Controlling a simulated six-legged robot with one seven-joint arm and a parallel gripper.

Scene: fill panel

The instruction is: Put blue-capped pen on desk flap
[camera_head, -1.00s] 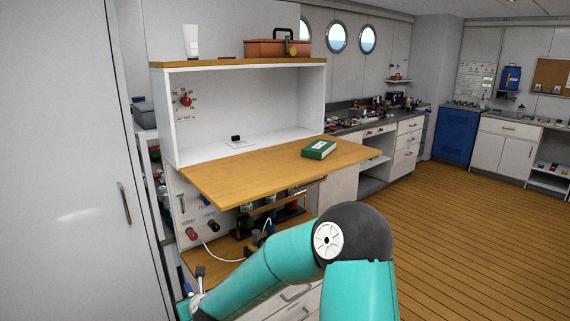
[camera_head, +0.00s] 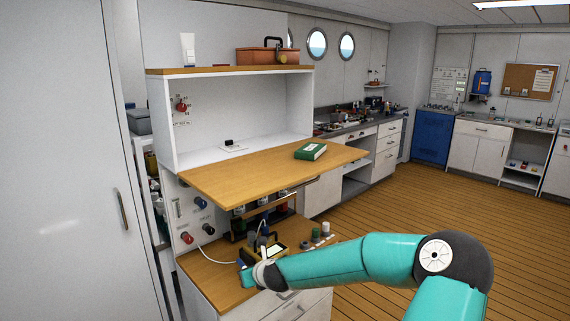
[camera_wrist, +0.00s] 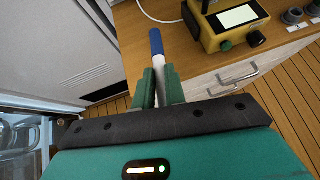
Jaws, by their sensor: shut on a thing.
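The blue-capped pen (camera_wrist: 156,48) is between the fingers of my gripper (camera_wrist: 160,85) in the wrist view. Its blue cap points away from me and its white barrel runs back between the green fingers. My gripper is shut on it. In the head view my gripper (camera_head: 262,275) is low, near the lower worktop and below the flap; the pen is too small to make out there.
A yellow device with a screen (camera_wrist: 228,22) stands on the lower wooden worktop (camera_head: 212,276), close to my gripper. Several knobs (camera_head: 318,236) sit at its right. A tall white cabinet door (camera_head: 60,150) stands at left. Most of the flap is bare.

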